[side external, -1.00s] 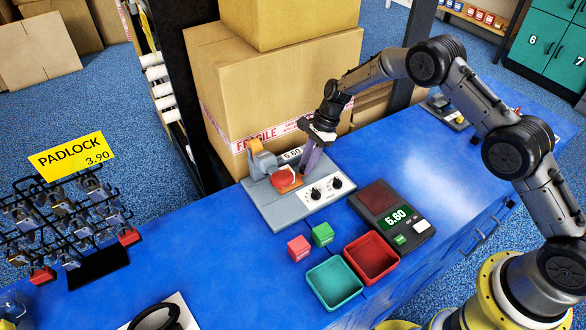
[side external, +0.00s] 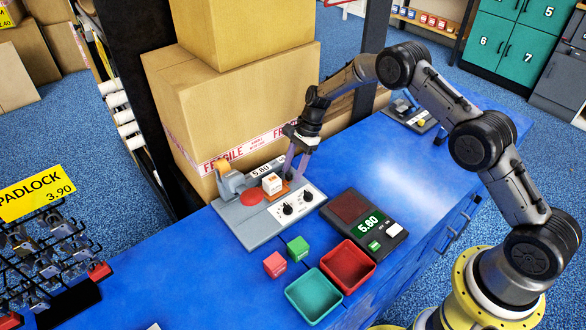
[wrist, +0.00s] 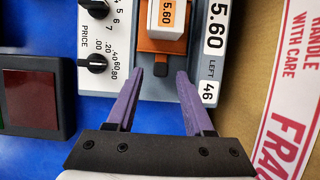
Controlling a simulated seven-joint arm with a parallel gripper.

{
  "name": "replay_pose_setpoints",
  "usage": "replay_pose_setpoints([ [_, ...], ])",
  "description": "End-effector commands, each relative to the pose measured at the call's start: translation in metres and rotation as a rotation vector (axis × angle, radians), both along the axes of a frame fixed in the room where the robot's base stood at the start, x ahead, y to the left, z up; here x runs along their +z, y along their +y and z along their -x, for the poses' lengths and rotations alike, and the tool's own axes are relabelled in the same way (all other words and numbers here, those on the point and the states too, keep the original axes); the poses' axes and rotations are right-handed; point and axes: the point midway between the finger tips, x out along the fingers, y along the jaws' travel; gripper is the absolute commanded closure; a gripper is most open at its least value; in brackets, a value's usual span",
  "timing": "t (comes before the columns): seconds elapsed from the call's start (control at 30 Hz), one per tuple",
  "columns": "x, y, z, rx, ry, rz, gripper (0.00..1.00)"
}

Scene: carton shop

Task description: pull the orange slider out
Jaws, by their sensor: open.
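The orange slider (side external: 284,189) is on the grey machine with the dials and carries a small white box (side external: 271,183) marked 5.60. In the wrist view the slider (wrist: 161,45) reaches to its near end, where a small dark tab (wrist: 159,69) sticks out. My gripper (wrist: 160,73) is open, with its purple fingertips on either side of that tab and a gap to each side. In the side view my gripper (side external: 294,172) is low at the machine's right back edge, beside the slider.
The scale (side external: 367,222), red tray (side external: 348,266), teal tray (side external: 314,296), green cube (side external: 298,248) and pink cube (side external: 275,264) stand in front. Large cartons (side external: 232,108) rise close behind the machine. Open blue counter (side external: 350,160) lies to the right.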

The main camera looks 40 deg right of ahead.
Motion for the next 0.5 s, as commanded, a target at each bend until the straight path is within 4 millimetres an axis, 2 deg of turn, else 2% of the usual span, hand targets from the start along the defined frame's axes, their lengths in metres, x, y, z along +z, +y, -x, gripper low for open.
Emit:
replay_pose_setpoints([
  [0.17,0.003,-0.001,-0.001,0.000,-0.001,0.000,0.47],
  [0.27,0.013,-0.005,-0.001,0.000,-0.003,0.000,0.47],
  [0.5,0.058,-0.024,-0.001,-0.002,-0.005,0.001,0.47],
])
